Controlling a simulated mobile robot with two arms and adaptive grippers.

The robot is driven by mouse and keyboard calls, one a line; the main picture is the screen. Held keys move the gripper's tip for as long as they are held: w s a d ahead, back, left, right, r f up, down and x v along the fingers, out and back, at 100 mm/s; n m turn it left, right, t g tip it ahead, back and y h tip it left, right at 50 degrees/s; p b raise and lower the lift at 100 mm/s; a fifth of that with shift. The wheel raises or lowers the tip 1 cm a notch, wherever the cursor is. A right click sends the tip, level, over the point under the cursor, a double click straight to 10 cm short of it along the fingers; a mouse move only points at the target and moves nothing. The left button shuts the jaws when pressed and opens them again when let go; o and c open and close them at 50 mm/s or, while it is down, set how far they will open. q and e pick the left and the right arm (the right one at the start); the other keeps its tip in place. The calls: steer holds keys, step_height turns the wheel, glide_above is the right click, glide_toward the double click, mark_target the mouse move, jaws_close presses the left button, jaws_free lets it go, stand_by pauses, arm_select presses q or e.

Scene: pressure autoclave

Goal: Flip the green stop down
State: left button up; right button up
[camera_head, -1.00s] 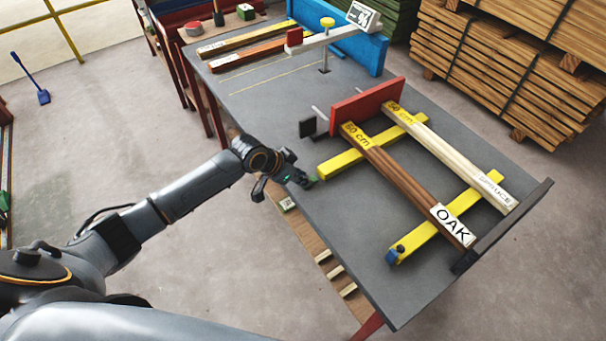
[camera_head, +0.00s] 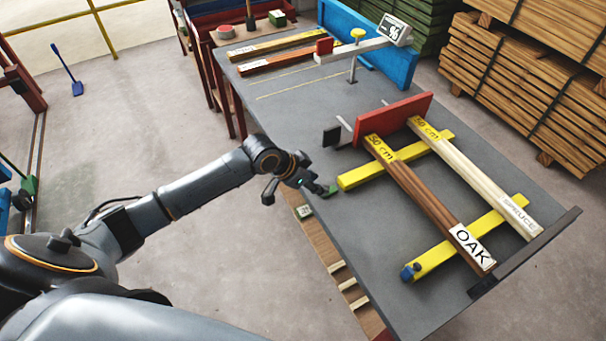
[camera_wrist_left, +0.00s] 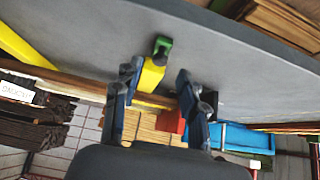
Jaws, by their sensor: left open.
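The green stop (camera_head: 331,191) is a small green piece at the near end of a yellow bar (camera_head: 357,176) on the grey table. It also shows in the left wrist view (camera_wrist_left: 162,45) at the end of the yellow bar (camera_wrist_left: 152,75), just beyond the fingertips. Whether it stands up or lies down is hard to tell. My left gripper (camera_head: 312,186) is open and empty at the table's left edge, close beside the stop. In the wrist view its blue fingers (camera_wrist_left: 158,72) are spread to either side of the bar end. My right gripper is not in view.
An oak plank (camera_head: 425,205) and a spruce plank (camera_head: 475,180) lie across the yellow bars against a red plate (camera_head: 392,119). A second yellow bar has a blue end piece (camera_head: 411,271). The table's grey surface (camera_head: 365,235) is clear between the bars.

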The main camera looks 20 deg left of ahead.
arm_select(q)
steer(key=v, duration=0.8)
steer(key=shift+s+r, duration=0.15)
steer(key=shift+r, duration=0.1)
steer(key=shift+a, duration=0.1)
steer(key=s+a+f+n+y, duration=0.15)
steer(key=a+f, duration=0.25)
steer(key=f, duration=0.7)
steer(key=a+f+n+y, duration=0.1)
steer(key=a+f+n, duration=0.2)
steer(key=f, duration=0.8)
steer(key=s+a+f+y, duration=0.2)
steer(key=s+f, duration=0.5)
steer(key=f, duration=0.3)
steer(key=s+d+f+g, duration=0.1)
steer(key=s+d+f, duration=0.1)
steer(key=s+f, duration=0.4)
steer(key=s+d+f+g, duration=0.2)
steer(key=s+f, duration=0.3)
steer(key=s, duration=1.2)
steer(key=s+d+f+g, duration=0.1)
steer(key=s+d+f, duration=0.3)
steer(key=s, duration=0.8)
step_height(320, 180, down, 3)
steer(key=shift+r+n+g, duration=0.2)
steer(key=shift+n+g, duration=0.15)
steer(key=shift+g, duration=0.05)
steer(key=shift+d, duration=0.2)
steer(key=shift+c, duration=0.5)
